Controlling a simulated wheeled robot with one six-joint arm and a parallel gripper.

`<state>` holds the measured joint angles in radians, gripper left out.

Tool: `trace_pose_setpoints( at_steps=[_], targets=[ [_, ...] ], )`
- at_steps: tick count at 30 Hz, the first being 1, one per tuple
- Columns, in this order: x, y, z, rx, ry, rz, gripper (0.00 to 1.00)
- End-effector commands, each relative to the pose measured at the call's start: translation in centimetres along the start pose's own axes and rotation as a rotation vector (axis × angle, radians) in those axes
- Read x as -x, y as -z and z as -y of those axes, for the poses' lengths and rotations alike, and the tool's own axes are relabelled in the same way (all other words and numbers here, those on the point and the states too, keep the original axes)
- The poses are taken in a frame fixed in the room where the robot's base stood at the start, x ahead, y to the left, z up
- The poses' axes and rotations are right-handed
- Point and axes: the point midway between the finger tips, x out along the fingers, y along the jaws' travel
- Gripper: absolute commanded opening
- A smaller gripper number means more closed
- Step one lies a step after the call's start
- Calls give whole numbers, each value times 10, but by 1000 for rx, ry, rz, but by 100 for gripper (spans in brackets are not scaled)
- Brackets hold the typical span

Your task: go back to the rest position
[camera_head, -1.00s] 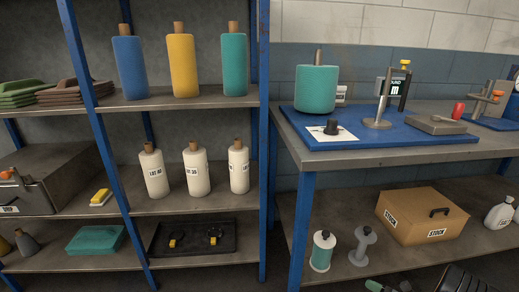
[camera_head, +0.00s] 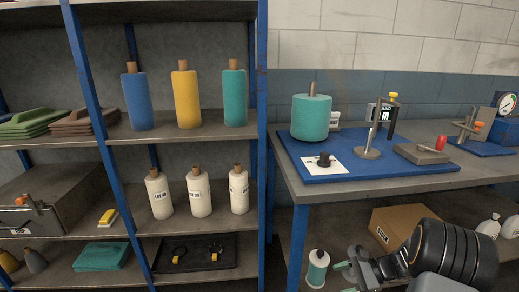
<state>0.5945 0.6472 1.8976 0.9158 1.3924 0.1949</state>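My gripper (camera_head: 346,278) is at the bottom of the view, right of centre, in front of the lower shelf of the workbench. Its two green-tipped fingers point left and stand apart, with nothing seen between them. A small spool with teal thread (camera_head: 317,268) shows just left of the fingertips; I cannot tell how far it is from them in depth. My dark arm covers part of the lower shelf and of the cardboard stock box (camera_head: 392,226).
The workbench (camera_head: 310,190) carries a blue mat (camera_head: 395,172) with a large teal cone (camera_head: 311,118), a metal stand (camera_head: 372,140) and a red-knobbed block (camera_head: 424,153). On the left, a blue-framed rack (camera_head: 262,150) holds cones, white bottles (camera_head: 199,196) and a black tray (camera_head: 195,266).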

Motion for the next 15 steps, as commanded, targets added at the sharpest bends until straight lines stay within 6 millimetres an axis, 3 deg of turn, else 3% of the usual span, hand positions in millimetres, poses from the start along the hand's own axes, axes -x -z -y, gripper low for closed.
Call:
trace_pose_setpoints(
  at_steps=[1, 6, 12, 15],
  targets=[
    [13, -56, 10, 93, -79, -61, 66],
    [31, -169, 8, 402, -326, -268, 66],
    [61, -277, -5, 792, -557, -500, 66],
    [77, -316, -10, 970, -639, -602, 66]
  ],
)
